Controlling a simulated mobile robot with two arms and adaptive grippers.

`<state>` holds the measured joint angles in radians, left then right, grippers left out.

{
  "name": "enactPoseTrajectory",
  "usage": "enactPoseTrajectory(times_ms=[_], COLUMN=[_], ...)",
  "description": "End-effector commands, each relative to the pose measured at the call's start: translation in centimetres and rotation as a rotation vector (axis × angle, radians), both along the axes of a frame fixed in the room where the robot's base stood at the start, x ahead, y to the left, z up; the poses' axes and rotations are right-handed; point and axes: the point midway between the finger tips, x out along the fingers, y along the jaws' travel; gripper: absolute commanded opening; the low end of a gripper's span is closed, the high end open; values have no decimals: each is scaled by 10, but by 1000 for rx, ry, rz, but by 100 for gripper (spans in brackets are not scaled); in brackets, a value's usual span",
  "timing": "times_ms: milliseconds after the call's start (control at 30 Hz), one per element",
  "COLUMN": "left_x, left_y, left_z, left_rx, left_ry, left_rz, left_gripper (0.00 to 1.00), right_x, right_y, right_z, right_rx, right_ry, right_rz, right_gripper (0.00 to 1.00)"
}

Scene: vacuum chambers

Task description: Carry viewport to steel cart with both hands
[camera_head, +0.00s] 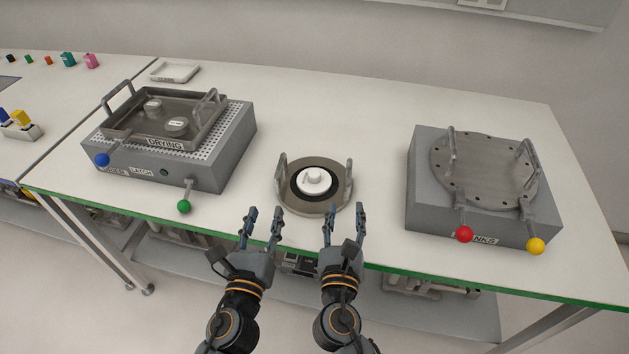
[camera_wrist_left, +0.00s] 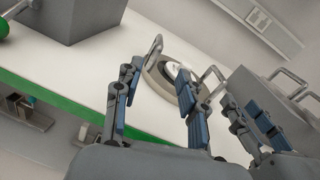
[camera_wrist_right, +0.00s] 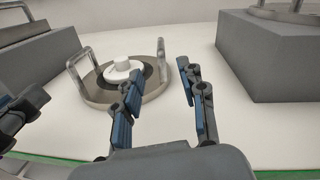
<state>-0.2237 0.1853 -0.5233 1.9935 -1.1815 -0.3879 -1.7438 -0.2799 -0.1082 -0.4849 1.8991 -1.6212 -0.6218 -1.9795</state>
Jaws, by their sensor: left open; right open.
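The viewport (camera_head: 297,206) is a round metal flange lying flat on the white table, with a dark ring, a white disc-shaped piece with a knob at its centre, and an upright handle on each side. It also shows in the left wrist view (camera_wrist_left: 158,84) and right wrist view (camera_wrist_right: 96,94). My left gripper (camera_head: 264,219) is open and empty at the table's front edge, in front of the viewport's left side. My right gripper (camera_head: 343,217) is open and empty in front of its right side. Neither touches a handle. I cannot make out a steel cart.
Left stands a grey drying station (camera_head: 226,151) holding a handled tray (camera_head: 128,122), with blue and green knobs. Right stands a grey block (camera_head: 424,204) with a bolted round plate (camera_head: 487,165) and red and yellow knobs. The table (camera_head: 380,130) is clear around the viewport.

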Motion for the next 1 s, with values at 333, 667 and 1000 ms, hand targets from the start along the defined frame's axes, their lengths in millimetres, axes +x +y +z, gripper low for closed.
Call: enactPoseTrajectory(times_ms=[333,667,1000], left_x=[41,104,134], left_y=[-8,-20,-26], left_z=[2,2,1], left_rx=[-1,-1,0], left_ry=[-4,-3,-1], left_rz=[1,2,0], left_gripper=[41,41,41], right_x=[41,103,134], right_y=[-8,-20,-26], right_z=[1,2,1], right_rx=[-2,-2,0], right_ry=[-3,-3,0], right_rz=[-1,0,0], right_gripper=[41,41,41])
